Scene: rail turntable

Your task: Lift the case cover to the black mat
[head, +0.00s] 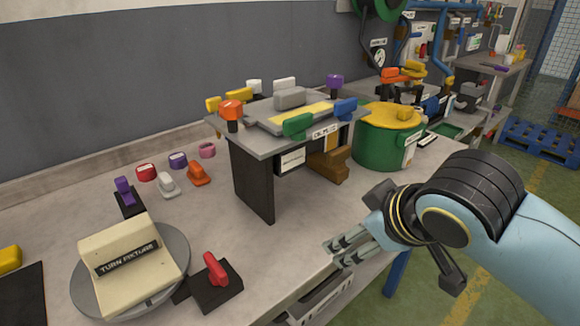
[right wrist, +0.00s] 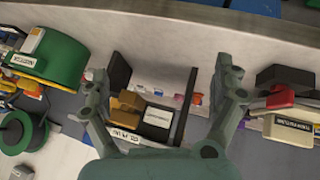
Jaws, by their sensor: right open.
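The likely case cover (head: 292,110) is a grey plate with a yellow strip and a raised grey block handle. It lies on top of a raised grey stand (head: 262,143). Green, blue, orange, yellow, white and purple knobs or clamps stand around it; I cannot tell which of them hold it. A black mat (head: 22,300) lies at the lower left of the bench. My right gripper (head: 343,247) is open and empty, over the bench's front edge, right of and below the stand. In the right wrist view its fingers (right wrist: 165,95) are spread. My left gripper is out of view.
A green drum with a yellow lid (head: 388,135) stands right of the stand. A turntable (head: 82,290) carries a cream block, beside a red handle on a black base (head: 217,285). Small coloured pieces (head: 167,185) lie behind. The bench front before the stand is clear.

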